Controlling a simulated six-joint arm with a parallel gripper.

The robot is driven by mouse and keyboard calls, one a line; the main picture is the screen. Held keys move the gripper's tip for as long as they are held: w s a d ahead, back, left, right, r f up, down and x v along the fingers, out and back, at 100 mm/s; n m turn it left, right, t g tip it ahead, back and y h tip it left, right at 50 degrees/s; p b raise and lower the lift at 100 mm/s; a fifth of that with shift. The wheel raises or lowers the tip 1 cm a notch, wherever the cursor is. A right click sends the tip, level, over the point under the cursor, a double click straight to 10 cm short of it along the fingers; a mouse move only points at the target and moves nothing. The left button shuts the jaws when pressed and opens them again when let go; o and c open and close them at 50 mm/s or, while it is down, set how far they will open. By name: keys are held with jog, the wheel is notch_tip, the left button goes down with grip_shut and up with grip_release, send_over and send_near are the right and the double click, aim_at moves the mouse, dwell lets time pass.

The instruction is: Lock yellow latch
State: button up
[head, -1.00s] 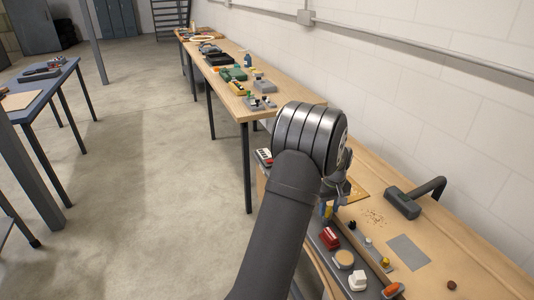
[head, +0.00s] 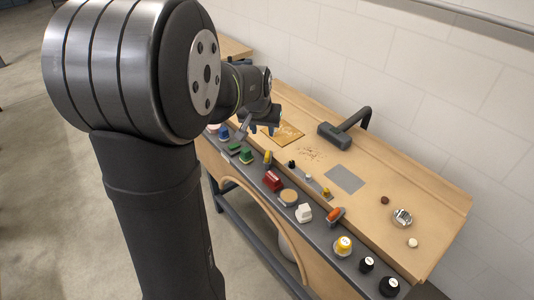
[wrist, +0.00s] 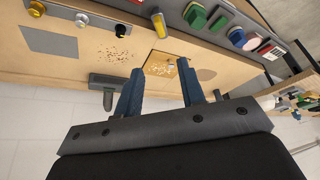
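A small, upright yellow piece (head: 268,158), which looks like the yellow latch, stands on the grey strip along the bench's front. It also shows at the top of the wrist view (wrist: 158,23). Whether it is locked is too small to tell. My gripper (head: 262,122) hangs above the bench behind and left of it, apart from it. In the wrist view my gripper (wrist: 160,70) has its two blue fingers spread with nothing between them.
The strip also carries a green button (head: 246,156), a red block (head: 272,181), a tan round knob (head: 288,197), a white switch (head: 304,213) and a yellow knob (head: 343,246). A dark grey hammer-shaped fixture (head: 346,130) and a grey plate (head: 344,179) are on the bench.

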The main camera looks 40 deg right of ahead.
aim_at(267, 154)
jog(key=x, duration=1.7)
jog(key=shift+w+f, duration=0.1)
jog(key=shift+f, duration=0.05)
jog(key=shift+c, duration=0.5)
